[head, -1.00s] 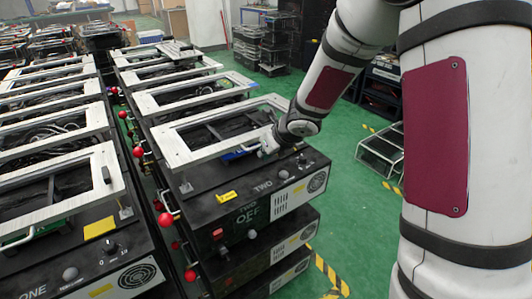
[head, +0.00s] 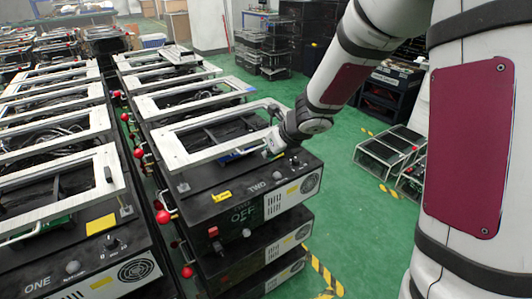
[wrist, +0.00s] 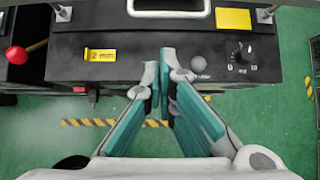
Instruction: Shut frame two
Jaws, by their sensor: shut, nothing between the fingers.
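The fixture marked TWO (head: 240,205) is a black box with a light metal frame (head: 180,132) on top. The frame appears raised above the box, with dark space visible beneath it. My gripper (head: 272,140) is at the frame's right front corner, above the box's top; whether it touches the frame I cannot tell. In the wrist view my gripper (wrist: 161,62) has its teal fingers together and empty, over the front edge of a black box (wrist: 130,45). A white handle (wrist: 170,12) shows at the top of that view, and a red ball (wrist: 16,55) at its left.
Fixture ONE (head: 85,265) stands at the left, its frame raised too. Several similar fixtures stand in rows behind. Red ball knobs (head: 162,216) stick out in the narrow gap between the rows. Green floor (head: 345,200) is free at the right, with wire crates (head: 388,150) beyond.

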